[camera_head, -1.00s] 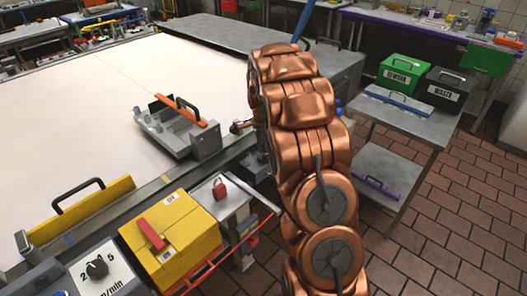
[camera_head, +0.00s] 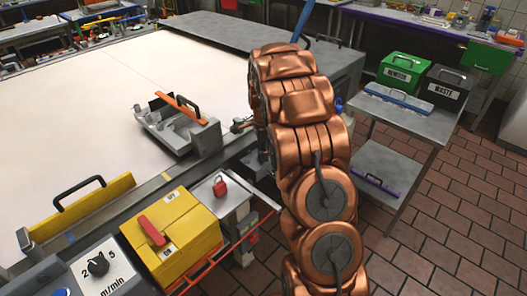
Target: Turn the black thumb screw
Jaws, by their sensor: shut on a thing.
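My copper-coloured arm (camera_head: 305,130) stretches from the bottom of the head view up towards the edge of the large white belt. Its far end and my gripper are hidden behind the arm's own links. I cannot pick out the black thumb screw; the spot beyond the arm is covered. A small metal part (camera_head: 241,125) shows just left of the arm at the belt's edge. A grey fixture (camera_head: 178,128) with an orange bar (camera_head: 180,108) and black handle stands on the belt left of the arm.
A control panel with a black dial knob (camera_head: 98,265) is at the left corner. A grey trolley (camera_head: 405,120) with green and black boxes stands right. Open tiled floor lies between.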

